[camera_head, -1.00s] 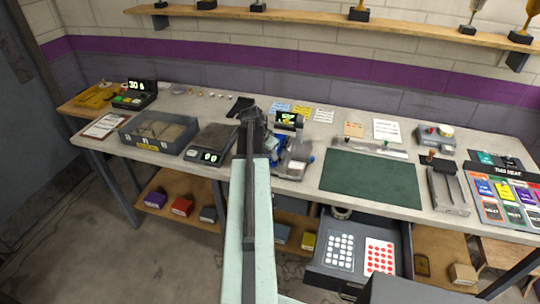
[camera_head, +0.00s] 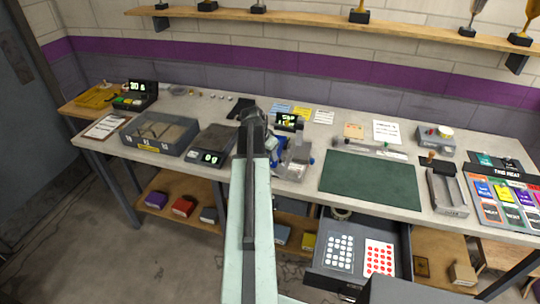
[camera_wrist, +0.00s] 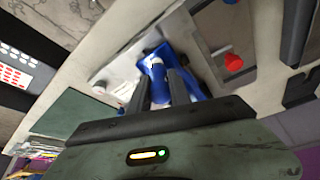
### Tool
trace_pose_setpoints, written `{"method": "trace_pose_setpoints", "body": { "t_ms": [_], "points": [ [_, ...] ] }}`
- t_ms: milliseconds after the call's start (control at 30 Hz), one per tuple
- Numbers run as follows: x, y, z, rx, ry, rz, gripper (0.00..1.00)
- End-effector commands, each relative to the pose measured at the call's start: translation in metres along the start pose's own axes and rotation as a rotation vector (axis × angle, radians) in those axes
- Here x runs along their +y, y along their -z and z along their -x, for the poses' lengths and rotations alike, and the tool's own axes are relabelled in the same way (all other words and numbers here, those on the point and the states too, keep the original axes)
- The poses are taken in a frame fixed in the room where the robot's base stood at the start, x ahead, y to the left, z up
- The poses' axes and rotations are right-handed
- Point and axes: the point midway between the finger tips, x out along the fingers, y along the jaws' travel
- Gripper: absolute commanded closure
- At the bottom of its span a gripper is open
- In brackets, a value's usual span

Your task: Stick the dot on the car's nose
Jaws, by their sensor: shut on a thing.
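The blue car (camera_wrist: 156,68) shows between and beyond my fingers in the wrist view, with a white patch on its body. In the head view it is a small blue patch (camera_head: 279,157), mostly hidden behind my arm. My gripper (camera_wrist: 160,82) is shut on the blue car, one finger on each side of the blue body. The car is at a grey fixture (camera_head: 297,160) on the bench. A sheet of red dots (camera_head: 379,257) and a sheet of white dots (camera_head: 339,252) lie in the open drawer. I cannot make out a dot on the car's nose.
The open drawer (camera_head: 318,277) sticks out below the bench front. A green mat (camera_head: 370,180) lies right of the fixture, clear on top. A scale (camera_head: 212,145) and a grey bin (camera_head: 160,146) stand to the left. A red knob (camera_wrist: 233,63) is close to my gripper.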

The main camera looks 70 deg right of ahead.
Motion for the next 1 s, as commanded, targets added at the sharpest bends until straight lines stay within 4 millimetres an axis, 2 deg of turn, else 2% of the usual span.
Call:
{"method": "trace_pose_setpoints", "body": {
  "t_ms": [33, 600, 867, 1000],
  "points": [
    [0.000, 0.004, 0.010, 0.000, 0.000, 0.000, 1.00],
    [0.000, 0.024, 0.057, 0.001, 0.000, 0.000, 1.00],
    [0.000, 0.023, 0.055, 0.001, 0.000, -0.001, 1.00],
    [0.000, 0.018, 0.041, 0.001, 0.000, -0.001, 1.00]
  ]
}}
